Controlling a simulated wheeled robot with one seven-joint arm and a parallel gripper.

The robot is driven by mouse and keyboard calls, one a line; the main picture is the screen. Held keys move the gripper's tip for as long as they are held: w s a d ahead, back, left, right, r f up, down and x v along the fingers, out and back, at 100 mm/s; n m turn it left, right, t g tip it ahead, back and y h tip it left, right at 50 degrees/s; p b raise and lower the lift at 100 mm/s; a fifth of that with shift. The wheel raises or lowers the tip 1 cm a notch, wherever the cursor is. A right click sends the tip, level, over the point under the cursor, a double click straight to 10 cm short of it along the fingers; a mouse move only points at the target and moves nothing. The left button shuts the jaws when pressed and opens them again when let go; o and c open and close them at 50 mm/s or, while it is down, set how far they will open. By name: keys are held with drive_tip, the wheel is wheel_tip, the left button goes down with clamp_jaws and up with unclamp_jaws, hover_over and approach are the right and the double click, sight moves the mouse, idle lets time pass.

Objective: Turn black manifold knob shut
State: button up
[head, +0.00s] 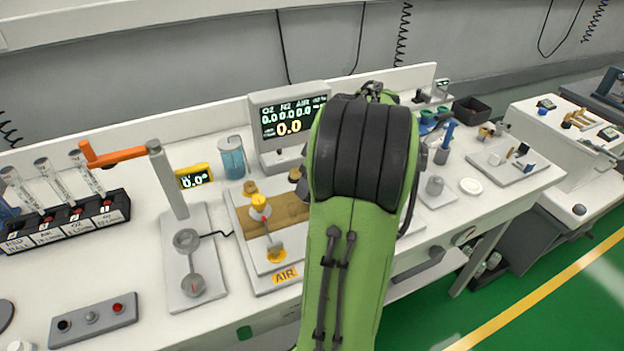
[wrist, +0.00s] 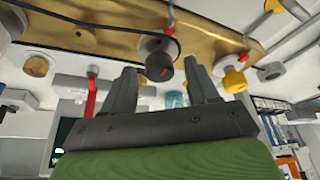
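The black knob (wrist: 158,60) shows in the wrist view as a dark round knob with a small red mark, on the tan manifold panel (wrist: 210,40). My gripper (wrist: 160,73) is open, with one finger to each side of the knob in the picture. I cannot tell whether the fingers touch it or how far off it is. A yellow knob (wrist: 233,79) is to the right of the fingers. In the head view the manifold (head: 289,212) lies on the bench, partly behind my green arm. My arm hides the gripper and black knob there.
In the wrist view a red lever (wrist: 91,92) hangs left of the fingers. In the head view a monitor (head: 287,118) stands behind the manifold. A stand with an orange arm (head: 115,157) is to its left, and a white disc (head: 470,186) lies to the right.

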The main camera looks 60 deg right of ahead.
drive_tip(key=p+v, duration=0.7)
drive_tip(key=v, duration=0.8)
drive_tip(key=shift+r+p, duration=0.35)
drive_tip(key=shift+r, duration=0.05)
drive_tip(key=w+a+r+p, duration=0.1)
drive_tip(key=w+a+r, duration=0.15)
drive_tip(key=a, duration=0.65)
drive_tip(key=w+a+r+p, duration=0.15)
drive_tip(key=w+a, duration=0.25)
drive_tip(key=a, duration=0.5)
drive_tip(key=s+a+f+t+p, duration=0.1)
drive_tip(key=s+a+f, duration=0.1)
drive_tip(key=s+a, duration=0.7)
drive_tip(key=a, duration=0.3)
drive_tip(key=shift+a, duration=0.4)
